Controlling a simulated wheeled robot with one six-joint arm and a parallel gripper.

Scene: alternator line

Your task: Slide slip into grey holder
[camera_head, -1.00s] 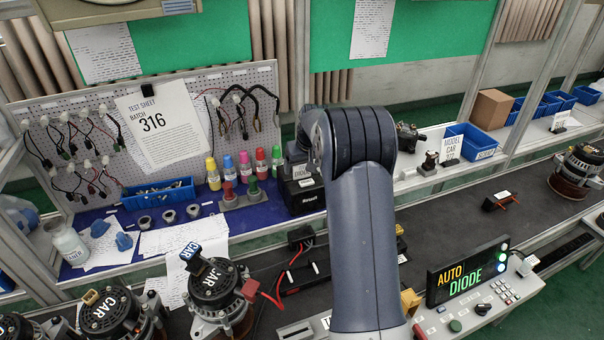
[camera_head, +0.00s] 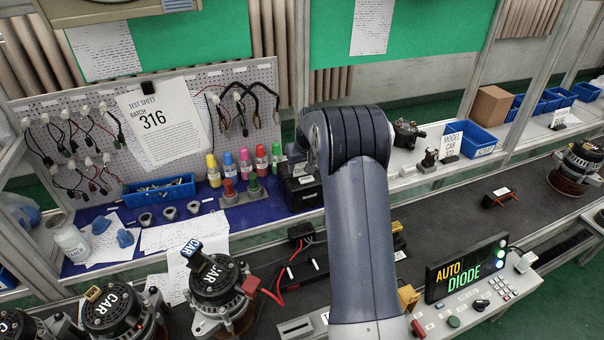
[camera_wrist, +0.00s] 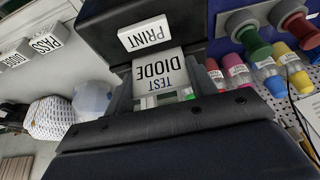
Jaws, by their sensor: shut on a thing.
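In the wrist view my gripper (camera_wrist: 163,92) is shut on a pale slip (camera_wrist: 160,72) lettered "DIODE TEST", upside down in the picture. One finger stands on each side of the slip. Its far edge lies close to a black box (camera_wrist: 100,22) with a "PRINT" label; I cannot tell whether it still touches the box. In the head view this black printer (camera_head: 302,187) stands on the blue mat, and my arm hides the gripper and slip. A grey slotted block (camera_head: 296,328) at the bottom edge, partly behind my arm, may be the grey holder.
Colored bottles (camera_head: 245,163) and a stand with red and green stamps (camera_head: 242,195) stand left of the printer. Alternators (camera_head: 218,285) marked CAR line the front left. A control panel (camera_head: 470,300) reading AUTO DIODE stands front right. The dark belt (camera_head: 450,215) is mostly clear.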

